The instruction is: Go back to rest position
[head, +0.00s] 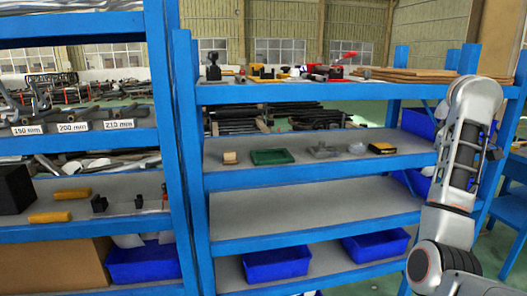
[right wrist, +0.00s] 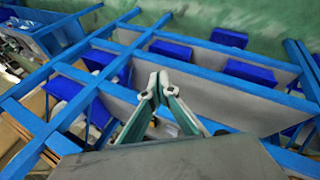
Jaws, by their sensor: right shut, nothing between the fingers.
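My right arm (head: 463,150) rises at the right side of the head view, bent upward in front of the right end of the shelf rack. Its gripper is not visible there. In the right wrist view my right gripper (right wrist: 159,78) is shut and empty, its two fingers meeting at the tips. Behind it in that view are blue shelf beams and grey shelf boards, seen at a steep tilt. I cannot tell the exact gap between fingertips and shelf. My left arm and gripper do not show.
A blue shelf rack (head: 319,93) fills the middle. One shelf bears a wooden block (head: 230,158), a green tray (head: 272,157) and other small parts. The grey shelf (head: 310,207) below is empty. Blue bins (head: 277,264) stand lowest. Another rack (head: 85,139) stands left.

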